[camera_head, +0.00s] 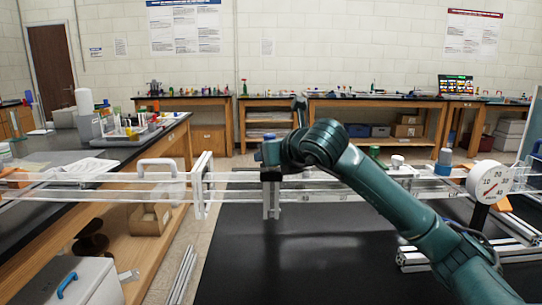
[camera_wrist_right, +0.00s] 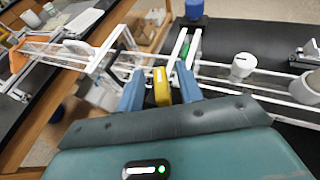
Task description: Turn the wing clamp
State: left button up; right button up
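My right arm enters from the right in the head view, and its gripper (camera_head: 271,203) points down at the clear rails of the frame (camera_head: 330,186). In the right wrist view my right gripper (camera_wrist_right: 160,92) has its two blue fingers apart, with a small yellow piece (camera_wrist_right: 161,86) between them. It may be the wing clamp, but I cannot tell for certain. Narrow gaps show beside it, and I see no firm contact. In the head view this spot is hidden by the gripper. My left gripper is in neither view.
A round white dial gauge (camera_head: 490,182) stands at the right of the frame. A white cylinder (camera_wrist_right: 243,66) and a blue cap (camera_wrist_right: 194,9) are near the gripper in the right wrist view. The black bench top (camera_head: 310,270) below the rails is mostly clear.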

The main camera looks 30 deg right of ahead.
pick_arm(q)
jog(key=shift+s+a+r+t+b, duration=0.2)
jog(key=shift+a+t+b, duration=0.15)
jog(key=shift+b, duration=0.5)
pick_arm(e)
jog(key=v, duration=1.3)
